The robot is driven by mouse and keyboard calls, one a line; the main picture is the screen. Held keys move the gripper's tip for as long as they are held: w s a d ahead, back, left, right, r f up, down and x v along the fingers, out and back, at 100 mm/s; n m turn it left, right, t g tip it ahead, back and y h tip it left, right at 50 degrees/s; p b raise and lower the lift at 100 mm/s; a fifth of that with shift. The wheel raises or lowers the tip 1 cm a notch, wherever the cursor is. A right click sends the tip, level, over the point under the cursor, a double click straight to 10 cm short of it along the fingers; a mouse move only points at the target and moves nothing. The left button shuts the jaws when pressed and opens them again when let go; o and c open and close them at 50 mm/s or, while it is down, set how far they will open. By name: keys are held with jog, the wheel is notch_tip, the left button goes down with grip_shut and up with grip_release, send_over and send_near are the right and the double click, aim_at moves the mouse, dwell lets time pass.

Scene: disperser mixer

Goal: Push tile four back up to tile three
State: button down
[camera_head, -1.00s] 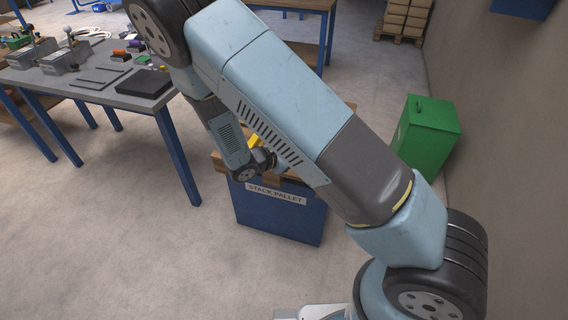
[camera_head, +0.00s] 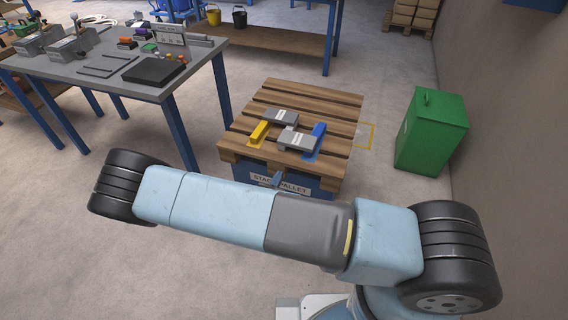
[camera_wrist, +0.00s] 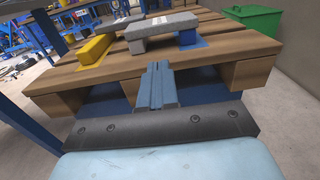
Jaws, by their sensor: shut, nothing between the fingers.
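Two grey tiles with white marks lie on the wooden stack pallet (camera_head: 285,95): a farther one (camera_head: 280,116) and a nearer one (camera_head: 297,141), offset to the right. The numbers are too small to read, so I cannot tell which is tile three or four. A yellow block (camera_head: 259,132) lies left of them and a blue piece (camera_head: 318,136) right. In the wrist view, the nearer tile (camera_wrist: 162,26) is ahead of my gripper (camera_wrist: 154,70), which is shut and empty at the pallet's near edge, apart from the tile.
The pallet rests on a blue stand with a "STACK PALLET" sign (camera_head: 280,185). A green bin (camera_head: 431,132) stands to its right. A grey workbench (camera_head: 110,75) with tools is at the left.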

aim_at(291, 159)
jog(key=x, duration=1.3)
jog(key=shift+w+d, duration=0.2)
jog(key=shift+w, duration=0.05)
